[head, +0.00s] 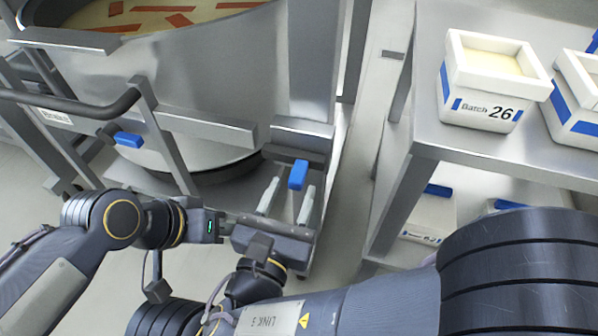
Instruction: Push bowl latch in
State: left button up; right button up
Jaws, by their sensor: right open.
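The large steel bowl (215,75) stands in a metal frame at upper left, with yellow contents and orange-red strips inside. A blue latch handle (298,174) sticks out from a grey block at the bowl's lower right. My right gripper (289,190) is open, its two fingers pointing up the picture on either side of the handle's lower end. I cannot tell whether they touch it. My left gripper (214,226) is beside the right one, at its left. Its fingers are not clearly visible, so its opening cannot be read.
A second blue handle (128,140) sits at the left of the frame, near a "Brake" label (56,116). A dark curved push bar (70,104) crosses the left side. A steel table (470,148) at right bears white boxes, one marked Batch 26 (492,85); more boxes lie below.

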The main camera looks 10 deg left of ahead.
aim_at(294, 187)
jog(key=shift+w+d+b, duration=0.1)
jog(key=shift+w+b, duration=0.25)
jog(key=shift+w, duration=1.9)
grip_shut()
